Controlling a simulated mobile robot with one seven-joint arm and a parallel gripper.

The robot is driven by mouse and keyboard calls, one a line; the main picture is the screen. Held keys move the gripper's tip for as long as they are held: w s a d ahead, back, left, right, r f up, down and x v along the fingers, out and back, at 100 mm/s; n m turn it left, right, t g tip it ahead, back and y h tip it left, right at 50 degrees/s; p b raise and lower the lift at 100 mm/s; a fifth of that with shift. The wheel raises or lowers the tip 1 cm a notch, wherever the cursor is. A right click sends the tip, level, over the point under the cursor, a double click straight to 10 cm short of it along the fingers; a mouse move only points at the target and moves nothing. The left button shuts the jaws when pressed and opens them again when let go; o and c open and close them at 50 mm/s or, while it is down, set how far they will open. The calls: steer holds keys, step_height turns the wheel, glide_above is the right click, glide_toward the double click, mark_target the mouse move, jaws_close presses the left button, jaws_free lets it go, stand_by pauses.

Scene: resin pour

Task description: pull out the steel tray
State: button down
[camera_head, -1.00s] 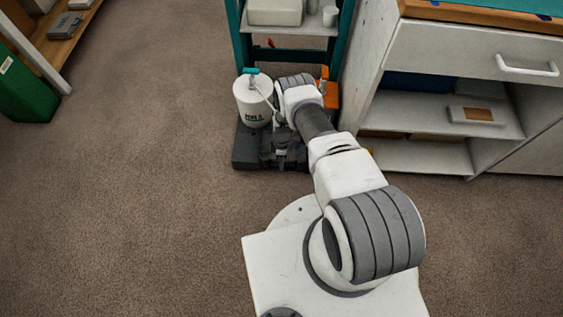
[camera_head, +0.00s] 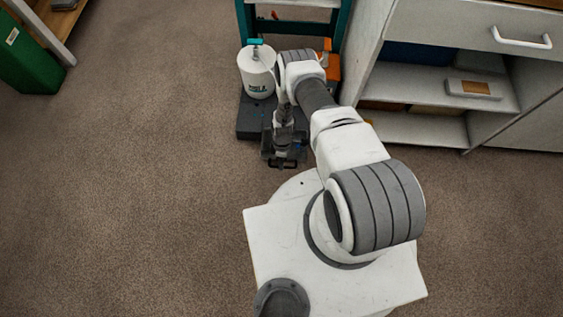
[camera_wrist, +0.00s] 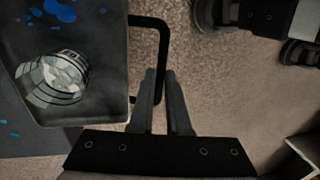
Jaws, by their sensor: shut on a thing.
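The steel tray (camera_wrist: 100,95) fills the upper left of the wrist view. It is dark grey with blue splashes, and a clear cup-like vessel (camera_wrist: 55,78) stands on it. A black loop handle (camera_wrist: 165,45) sticks out from its right side. My gripper (camera_wrist: 162,74) is shut on this handle, with both fingers close together at the bar. In the head view my gripper (camera_head: 284,155) is low, just in front of the cart's dark bottom shelf (camera_head: 250,128). My arm and hand hide most of the tray there.
A white canister (camera_head: 257,75) with a teal top stands on the teal-framed cart (camera_head: 243,20). An orange thing (camera_head: 333,68) is beside my wrist. A pale cabinet (camera_head: 440,125) stands close on the right. The carpet (camera_head: 130,170) is clear to the left.

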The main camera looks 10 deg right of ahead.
steer(key=shift+s+a, duration=0.1)
steer(key=shift+s, duration=0.15)
steer(key=c, duration=0.9)
jaws_free()
steer(key=p+v, duration=0.6)
steer(key=v, duration=1.1)
steer(key=shift+w+r, duration=0.15)
steer(key=shift+r, duration=0.05)
